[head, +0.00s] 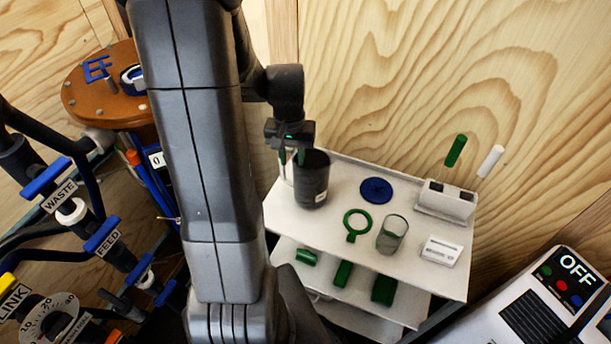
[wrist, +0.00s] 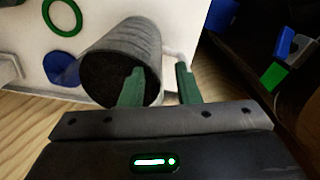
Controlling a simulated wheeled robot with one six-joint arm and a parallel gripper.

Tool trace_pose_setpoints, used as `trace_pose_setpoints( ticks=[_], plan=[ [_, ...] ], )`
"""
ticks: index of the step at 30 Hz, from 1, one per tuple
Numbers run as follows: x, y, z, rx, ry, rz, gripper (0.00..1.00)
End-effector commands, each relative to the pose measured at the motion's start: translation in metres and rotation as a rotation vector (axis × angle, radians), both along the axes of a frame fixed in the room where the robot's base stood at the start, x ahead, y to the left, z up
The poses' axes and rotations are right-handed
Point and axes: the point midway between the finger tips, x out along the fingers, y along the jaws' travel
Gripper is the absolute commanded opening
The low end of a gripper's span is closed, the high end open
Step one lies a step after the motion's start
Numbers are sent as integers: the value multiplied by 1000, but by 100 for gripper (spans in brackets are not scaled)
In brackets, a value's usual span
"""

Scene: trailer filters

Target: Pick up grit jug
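The grit jug, by its look, is a dark grey cylinder (head: 311,182) with a pale label and black contents, upright at the left end of the white cart's top shelf (head: 335,228). It also shows in the wrist view (wrist: 125,45), its open mouth facing the camera. My gripper (head: 291,156) is at the jug's left rim in the head view. In the wrist view my gripper (wrist: 159,69) has its two green fingers apart. One finger overlaps the jug's mouth, the other is beyond its outer wall, with the rim between. I cannot tell whether either finger touches the wall.
The top shelf also holds a blue disc (head: 376,190), a green ring (head: 357,223), a clear beaker (head: 392,234) and a white holder (head: 446,203). Green parts (head: 343,273) lie on the shelf below. A wooden wall stands behind; valves and pipes are left.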

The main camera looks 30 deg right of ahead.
Motion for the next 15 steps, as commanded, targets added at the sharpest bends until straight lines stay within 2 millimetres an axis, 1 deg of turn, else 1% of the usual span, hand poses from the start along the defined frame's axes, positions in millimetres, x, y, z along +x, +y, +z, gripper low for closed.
trace_pose_setpoints(
  ticks=[4, 7, 10, 15],
  plan=[
    [0, -2, -19, 2, 5, 0, 29],
    [0, -2, -29, 1, 3, 0, 29],
    [0, -2, -33, 1, 1, 0, 29],
    [1, -2, -34, 0, 0, 0, 29]
  ],
)
